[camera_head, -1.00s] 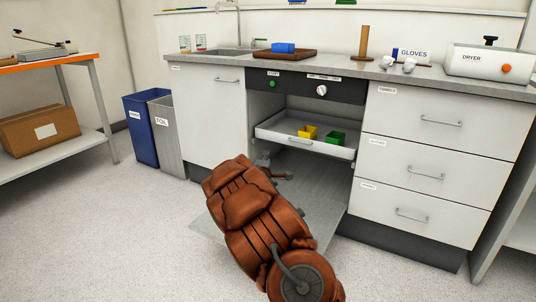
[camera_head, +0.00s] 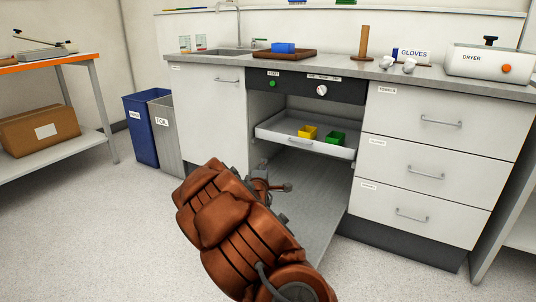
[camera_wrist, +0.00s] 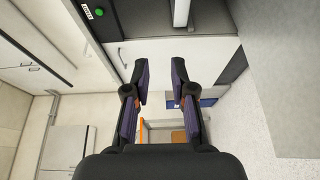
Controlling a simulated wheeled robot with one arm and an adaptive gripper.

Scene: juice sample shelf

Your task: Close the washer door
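The washer has a dark control panel (camera_head: 307,87) with a green button and a dial. Its front is open, and the white rack (camera_head: 275,136) inside holds a yellow block (camera_head: 308,132) and a green block (camera_head: 335,138). The grey washer door (camera_head: 318,190) is folded down in front, low over the floor; my brown arm hides its left part. My gripper (camera_head: 272,184) is at the opening's lower left, near the door. In the wrist view my gripper (camera_wrist: 162,75) is open, with nothing between its fingers. A grey surface right of it looks like the door (camera_wrist: 290,70); contact cannot be told.
White drawers (camera_head: 425,170) stand right of the washer and a cabinet door (camera_head: 208,115) left of it. A blue bin (camera_head: 140,125) and a grey bin (camera_head: 164,130) stand further left. The floor (camera_head: 90,230) at the left is clear.

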